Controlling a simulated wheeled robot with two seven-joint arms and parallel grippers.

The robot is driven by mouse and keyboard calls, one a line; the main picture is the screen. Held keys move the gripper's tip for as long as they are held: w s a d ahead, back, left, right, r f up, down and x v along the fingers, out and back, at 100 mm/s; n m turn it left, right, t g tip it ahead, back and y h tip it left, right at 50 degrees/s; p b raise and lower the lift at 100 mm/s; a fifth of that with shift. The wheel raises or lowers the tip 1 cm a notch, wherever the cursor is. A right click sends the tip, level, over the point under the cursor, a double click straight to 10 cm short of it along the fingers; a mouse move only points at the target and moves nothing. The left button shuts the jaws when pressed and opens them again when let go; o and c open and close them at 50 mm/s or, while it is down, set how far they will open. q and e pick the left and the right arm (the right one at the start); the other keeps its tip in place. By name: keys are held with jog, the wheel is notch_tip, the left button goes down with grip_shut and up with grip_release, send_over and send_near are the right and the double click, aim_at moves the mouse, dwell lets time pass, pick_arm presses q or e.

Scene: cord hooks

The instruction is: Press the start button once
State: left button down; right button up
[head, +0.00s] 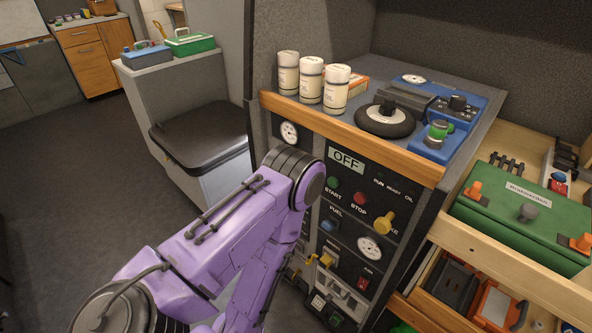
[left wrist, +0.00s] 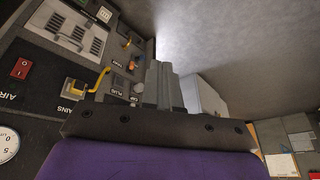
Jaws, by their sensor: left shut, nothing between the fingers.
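The green start button (head: 333,182) sits on the dark control panel, above its START label and below a display reading OFF (head: 346,159). The red STOP button (head: 360,198) is just right of it. My purple left arm rises in front of the panel's left side, with its bend left of the start button. My left gripper (left wrist: 163,85) shows in the left wrist view, shut and empty, beside a lower part of the panel. The start button is not visible in that view. My left gripper cannot be made out in the head view. My right gripper is not in view.
A blue FUEL switch (head: 329,225), a yellow knob (head: 385,222) and a gauge (head: 369,248) share the panel. A yellow handle (left wrist: 88,82) and a red switch (left wrist: 20,69) are near the gripper. White bottles (head: 311,80) stand on top.

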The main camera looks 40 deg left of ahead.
pick_arm(q)
jog(key=w+d+r+n+t+y+b, duration=0.1)
jog(key=w+r+n+t+b, duration=0.2)
jog(key=w, duration=0.4)
jog(key=w+r+n+t+b, duration=0.1)
jog(key=w+n+t+b, duration=0.2)
jog(key=w+b, duration=0.4)
jog(key=w+d+r+n+t+y+b, duration=0.1)
jog(key=w+r+n+t+b, duration=0.15)
jog(key=w, duration=0.55)
jog(key=w+a+r+n+t+y+b, duration=0.1)
jog(key=r+n+y+b, duration=0.3)
jog(key=r+n, duration=0.4)
jog(key=w+a+r+n+t+y+b, duration=0.1)
jog(key=a+r+n+t+y+b, duration=0.1)
jog(key=r+n+b, duration=0.3)
notch_tip(320, 180, up, 3)
jog(key=n+t+y, duration=0.1)
jog(key=n, duration=0.3)
jog(key=shift+w+y, duration=0.15)
jog(key=shift+y, duration=0.25)
jog(key=shift+r, duration=0.1)
